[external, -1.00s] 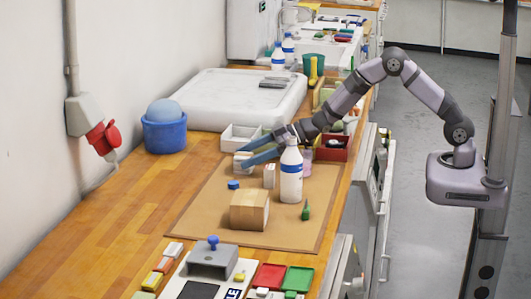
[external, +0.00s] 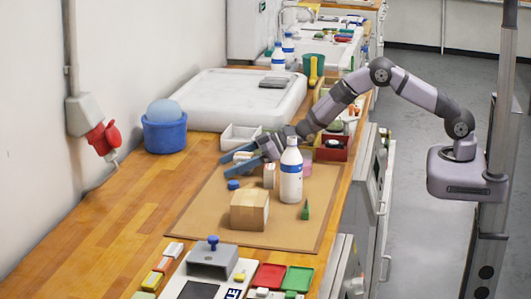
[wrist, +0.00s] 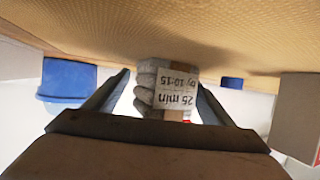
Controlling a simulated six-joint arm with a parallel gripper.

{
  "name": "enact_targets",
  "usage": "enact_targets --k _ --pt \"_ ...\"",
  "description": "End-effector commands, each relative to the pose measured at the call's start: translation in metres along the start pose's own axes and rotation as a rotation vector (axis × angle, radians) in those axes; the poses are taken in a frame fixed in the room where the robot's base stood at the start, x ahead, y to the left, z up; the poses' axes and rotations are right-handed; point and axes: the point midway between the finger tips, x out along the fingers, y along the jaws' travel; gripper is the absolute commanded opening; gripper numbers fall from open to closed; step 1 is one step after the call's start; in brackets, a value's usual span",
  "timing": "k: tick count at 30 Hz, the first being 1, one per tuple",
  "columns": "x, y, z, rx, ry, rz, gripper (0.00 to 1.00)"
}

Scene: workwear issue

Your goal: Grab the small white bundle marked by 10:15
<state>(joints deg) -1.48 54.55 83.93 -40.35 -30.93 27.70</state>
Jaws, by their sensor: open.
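The small white bundle (wrist: 150,98) shows in the middle of the wrist view, with a label reading "25 min" and "by 10:15" upside down. It looks like pale rolled items under a band. My gripper (wrist: 162,76) is open, with one finger on each side of the bundle; whether either finger touches it I cannot tell. In the external view my gripper (external: 232,164) is low over the brown mat (external: 205,220), its blue fingers pointing left. The bundle (external: 243,156) is partly hidden by the fingers there.
A white bottle (external: 291,178) stands right of my gripper, with a small pale block (external: 269,175) close by. A blue cap (external: 233,184) and a cardboard box (external: 249,210) are nearer the camera. A white open tray (external: 240,135) stands behind.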

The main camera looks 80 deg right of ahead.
Motion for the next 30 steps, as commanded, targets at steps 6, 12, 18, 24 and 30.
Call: enact_targets --k 6,12,18,24,30 --pt "0.001 0.0 0.0 0.0 0.0 0.0 0.76" --pt "0.001 0.0 0.0 0.0 0.0 0.0 0.34" --pt "0.0 0.0 0.0 0.0 0.001 0.0 0.34" --pt "0.0 0.0 -0.002 -0.001 0.001 0.0 0.34" --pt "-0.007 0.0 -0.02 -0.003 0.004 0.0 0.34"
